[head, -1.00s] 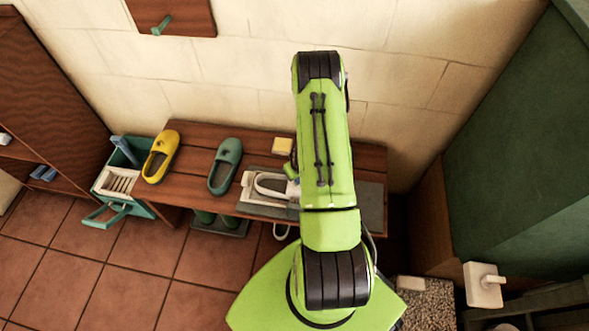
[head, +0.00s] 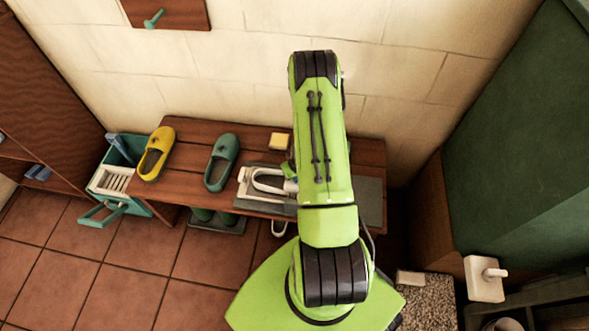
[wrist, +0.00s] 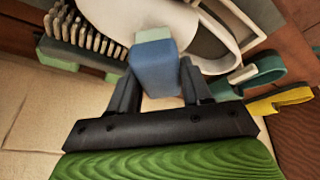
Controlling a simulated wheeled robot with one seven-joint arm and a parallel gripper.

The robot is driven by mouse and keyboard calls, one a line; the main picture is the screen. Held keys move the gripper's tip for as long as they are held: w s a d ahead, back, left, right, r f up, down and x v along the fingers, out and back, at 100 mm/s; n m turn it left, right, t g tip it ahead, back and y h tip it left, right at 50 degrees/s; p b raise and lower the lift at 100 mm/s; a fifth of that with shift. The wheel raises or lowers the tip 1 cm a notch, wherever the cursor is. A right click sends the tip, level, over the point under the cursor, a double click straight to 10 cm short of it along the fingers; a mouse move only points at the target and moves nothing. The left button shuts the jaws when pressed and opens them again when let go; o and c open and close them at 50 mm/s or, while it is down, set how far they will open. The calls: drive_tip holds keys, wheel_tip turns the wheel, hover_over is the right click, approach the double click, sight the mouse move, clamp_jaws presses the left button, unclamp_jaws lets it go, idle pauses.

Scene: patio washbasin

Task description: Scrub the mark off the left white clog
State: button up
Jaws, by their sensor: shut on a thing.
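A white clog (head: 268,181) lies on the bench by a grey mat, partly covered by my arm in the head view. In the wrist view the white clog (wrist: 204,50) is close beyond my fingertips, its opening to the right. My gripper (wrist: 155,88) is shut on a blue block with a pale green end (wrist: 153,66). The block overlaps the clog's side in that view; I cannot tell whether they touch. I cannot make out a mark on the clog. My fingers are hidden behind my arm in the head view.
A bristled brush (wrist: 82,38) lies beside the clog. A teal clog (head: 222,162), a yellow clog (head: 157,153) and a pale yellow block (head: 279,141) are on the wooden bench. A teal caddy (head: 127,207) stands at its left end. The wall (head: 390,110) rises close behind.

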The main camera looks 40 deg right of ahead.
drive_tip(key=shift+f+b, duration=0.4)
drive_tip(key=shift+f, duration=0.05)
